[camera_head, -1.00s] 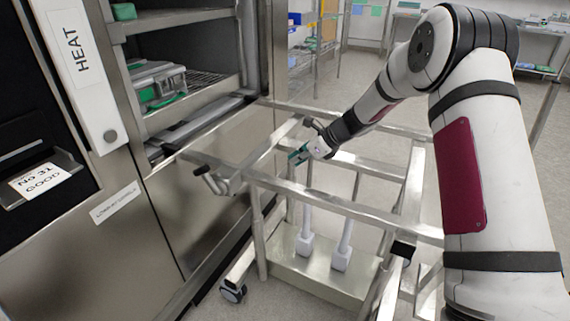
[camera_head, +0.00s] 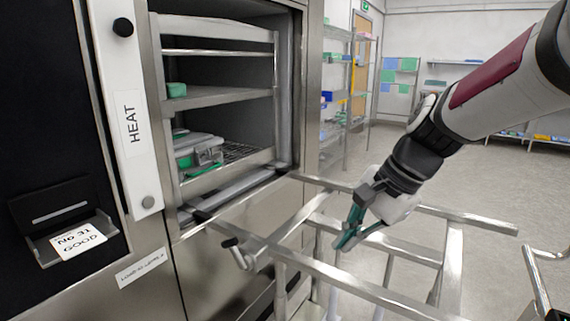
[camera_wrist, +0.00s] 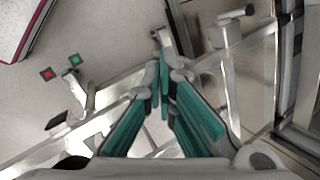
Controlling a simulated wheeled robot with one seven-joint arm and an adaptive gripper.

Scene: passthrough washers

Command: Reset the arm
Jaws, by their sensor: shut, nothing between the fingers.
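My gripper (camera_head: 350,238) hangs above the metal trolley frame (camera_head: 380,296) in the head view, its green fingers pointing down and to the left. The fingers are together with nothing between them. In the wrist view my gripper (camera_wrist: 165,85) shows its green fingers converging at the tips, over the trolley's rails. My arm comes in from the upper right of the head view.
The open washer chamber (camera_head: 225,110) on the left holds a rack with a grey and green case (camera_head: 200,148). The trolley stands against its opening, with a handle (camera_head: 240,255) at its near left corner.

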